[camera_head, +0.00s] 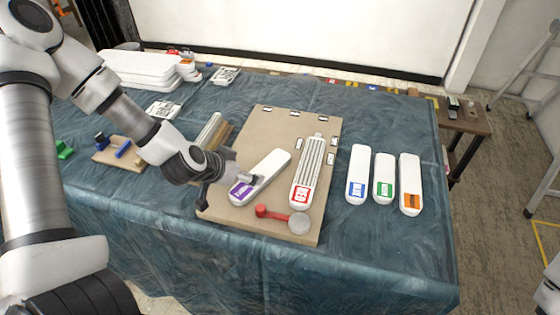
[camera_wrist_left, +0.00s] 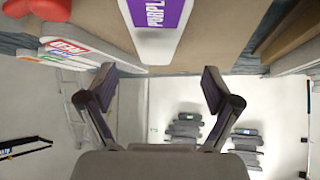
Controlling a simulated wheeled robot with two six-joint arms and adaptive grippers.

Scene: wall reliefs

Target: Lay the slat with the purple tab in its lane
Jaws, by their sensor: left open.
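The white slat with the purple tab (camera_head: 268,170) lies at a slant on the tan board (camera_head: 265,125). Its purple end points toward the front left, and its tab also shows at the top of the left wrist view (camera_wrist_left: 162,14). My left gripper (camera_head: 222,181) is beside that end, partly in front of the board's left side. In the left wrist view its fingers (camera_wrist_left: 158,88) are spread with nothing between them. A ribbed white piece with a red tab (camera_head: 310,165) lies to the right of the purple slat. My right gripper is out of view.
White slats with blue (camera_head: 358,165), green (camera_head: 384,170) and orange (camera_head: 410,175) tabs lie right of the board. A red-handled tool with a grey disc (camera_head: 299,223) lies at the board's front. A wooden piece (camera_head: 217,137) stands along its left side. White slabs (camera_head: 140,66) are stacked at back left.

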